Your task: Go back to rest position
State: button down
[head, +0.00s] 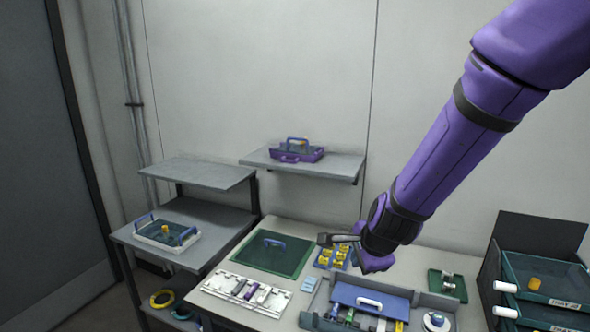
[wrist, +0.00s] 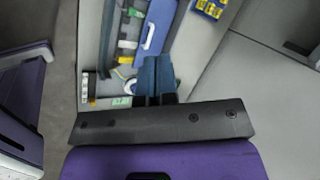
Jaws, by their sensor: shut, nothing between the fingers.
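My purple arm reaches in from the upper right of the head view. My gripper (head: 338,239) is over the workbench, at the back near a blue tray with yellow parts (head: 333,257). In the wrist view my gripper (wrist: 157,62) is shut, its two fingers together with nothing between them. Below the fingers in that view is a grey toolbox (wrist: 112,50) with a blue lid and handle (wrist: 152,38). The same toolbox lid shows in the head view (head: 345,294), apart from my gripper.
A green mat with a blue handle (head: 262,254) and a white fixture plate (head: 240,292) lie on the bench's left. Dark tray drawers (head: 545,280) stand at right. A wall shelf (head: 335,166) holds a purple tray (head: 297,153). A white tray (head: 165,237) sits on the left rack.

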jog(key=s+d+r+n+y, duration=0.1)
jog(key=s+d+r+n, duration=0.35)
jog(key=r, duration=0.35)
jog(key=s+d+r+n, duration=0.3)
jog(key=s+r+n, duration=0.15)
jog(key=r, duration=0.25)
jog(key=s+d+r+n+h, duration=0.1)
jog(key=s+d+r+n, duration=0.2)
jog(key=s, duration=0.4)
jog(key=s+d+r+n+h, duration=0.1)
jog(key=s+d+r+n, duration=0.2)
jog(key=s+d, duration=0.2)
jog(key=s, duration=0.2)
jog(key=shift+s+d+r+g+h, duration=0.15)
jog(key=shift+s+d+g+h, duration=0.15)
jog(key=shift+s, duration=0.1)
